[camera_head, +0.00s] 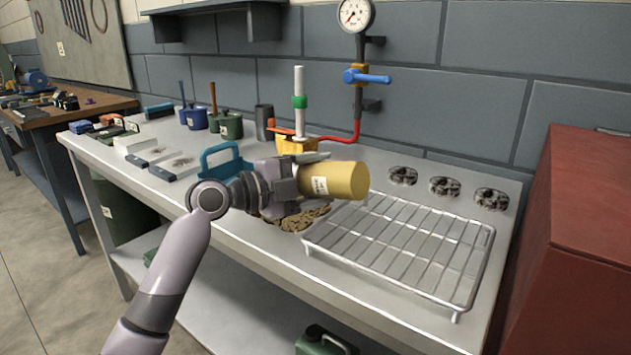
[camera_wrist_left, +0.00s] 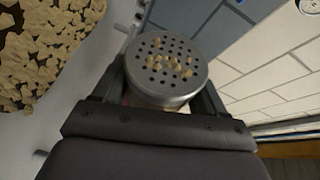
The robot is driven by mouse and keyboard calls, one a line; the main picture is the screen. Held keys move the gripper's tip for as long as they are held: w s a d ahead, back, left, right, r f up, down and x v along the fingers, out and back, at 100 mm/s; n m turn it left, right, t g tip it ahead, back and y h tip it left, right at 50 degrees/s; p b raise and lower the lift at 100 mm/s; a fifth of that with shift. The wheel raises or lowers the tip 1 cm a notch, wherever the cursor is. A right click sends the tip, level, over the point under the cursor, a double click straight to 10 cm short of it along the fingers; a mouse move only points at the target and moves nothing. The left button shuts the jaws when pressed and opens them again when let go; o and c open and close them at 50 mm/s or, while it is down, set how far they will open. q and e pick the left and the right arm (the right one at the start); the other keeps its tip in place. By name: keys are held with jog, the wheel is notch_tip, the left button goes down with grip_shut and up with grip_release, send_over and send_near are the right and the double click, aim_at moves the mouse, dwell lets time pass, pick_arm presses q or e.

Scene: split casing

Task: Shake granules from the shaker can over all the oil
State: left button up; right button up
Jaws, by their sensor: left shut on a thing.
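The shaker can (camera_head: 338,181) is a yellow cylinder with a pale label, lying about level above the bench. Its perforated metal lid (camera_wrist_left: 166,68) faces the left wrist view, with several granules on it. My left gripper (camera_head: 305,178) is shut on the can; its fingers also show either side of the can in the left wrist view (camera_wrist_left: 163,90). A patch of tan granules (camera_head: 302,219) lies on the bench below, partly hidden by my gripper. In the left wrist view the patch (camera_wrist_left: 42,50) shows dark oil between the granules. My right gripper is out of view.
A wire rack (camera_head: 400,245) stands right of the patch. A blue dustpan-like thing (camera_head: 222,160) stands to the left. A yellow block (camera_head: 297,146) with a white and green post and red pipe stands behind. A red cabinet (camera_head: 590,240) bounds the right.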

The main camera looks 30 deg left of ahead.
aim_at(300, 177)
pick_arm(q)
jog(key=shift+w+a+b, duration=0.1)
jog(key=shift+a+b, duration=0.35)
jog(key=shift+a, duration=0.05)
jog(key=shift+a+b, duration=0.6)
jog(key=shift+a, duration=0.3)
jog(key=shift+s+b, duration=0.45)
jog(key=shift+s, duration=0.15)
jog(key=shift+w, duration=0.6)
jog(key=shift+s+b, duration=0.6)
jog(key=shift+w, duration=0.6)
jog(key=shift+r, duration=0.1)
